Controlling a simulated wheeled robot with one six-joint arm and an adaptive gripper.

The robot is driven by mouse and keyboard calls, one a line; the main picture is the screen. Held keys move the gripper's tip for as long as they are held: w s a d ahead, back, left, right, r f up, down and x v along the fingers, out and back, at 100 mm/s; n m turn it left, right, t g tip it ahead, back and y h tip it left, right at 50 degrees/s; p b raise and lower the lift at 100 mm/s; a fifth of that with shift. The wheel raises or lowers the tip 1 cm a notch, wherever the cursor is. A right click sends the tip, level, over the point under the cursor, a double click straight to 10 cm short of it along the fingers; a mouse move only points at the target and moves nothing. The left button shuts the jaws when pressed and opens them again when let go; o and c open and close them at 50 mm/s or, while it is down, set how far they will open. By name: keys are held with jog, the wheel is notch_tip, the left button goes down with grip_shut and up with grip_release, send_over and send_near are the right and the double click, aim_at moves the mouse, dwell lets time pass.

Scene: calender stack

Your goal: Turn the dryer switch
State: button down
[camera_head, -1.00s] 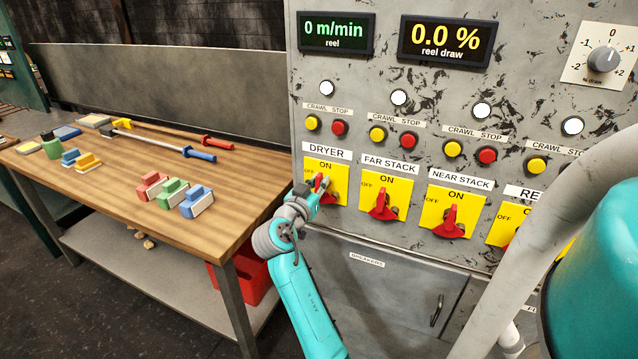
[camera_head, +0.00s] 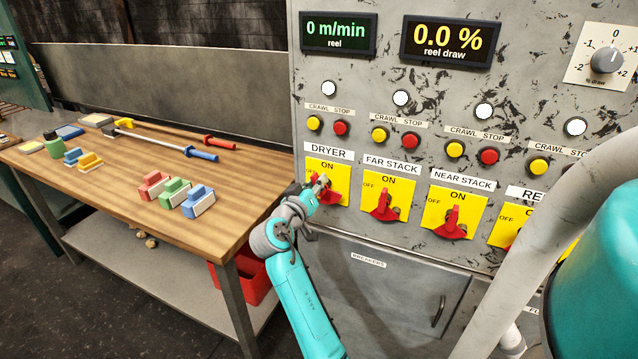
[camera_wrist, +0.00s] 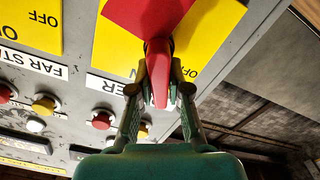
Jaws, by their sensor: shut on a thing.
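The red dryer switch (camera_head: 330,197) sits on a yellow ON/OFF plate under the DRYER label at the left of the grey panel. My gripper (camera_head: 318,184) is at this switch, shut on its handle, and partly hides it in the head view. In the wrist view the red handle (camera_wrist: 158,75) lies between the two fingertips (camera_wrist: 157,88). That view is upside down. The handle's tip appears to lie between the ON and OFF markings, tilted toward OFF in the head view. The exact angle is partly hidden by the fingers.
The far stack switch (camera_head: 383,205) and near stack switch (camera_head: 452,223) are close on the right. Yellow and red buttons (camera_head: 340,128) sit above. A wooden workbench (camera_head: 110,195) with coloured blocks and tools stands left. A breaker door (camera_head: 395,300) is below.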

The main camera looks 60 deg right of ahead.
jog(key=n, duration=0.4)
jog(key=w+f+n, duration=0.1)
jog(key=n, duration=0.3)
jog(key=f+n, duration=0.1)
jog(key=n, duration=0.3)
jog(key=shift+w+a+f+n, duration=0.1)
jog(key=shift+w+n, duration=0.15)
jog(key=shift+n, duration=0.05)
dwell(0.4)
jog(key=c, duration=1.1)
grip_release()
jog(key=a, duration=0.8)
jog(key=s+a, duration=0.1)
jog(key=a, duration=0.3)
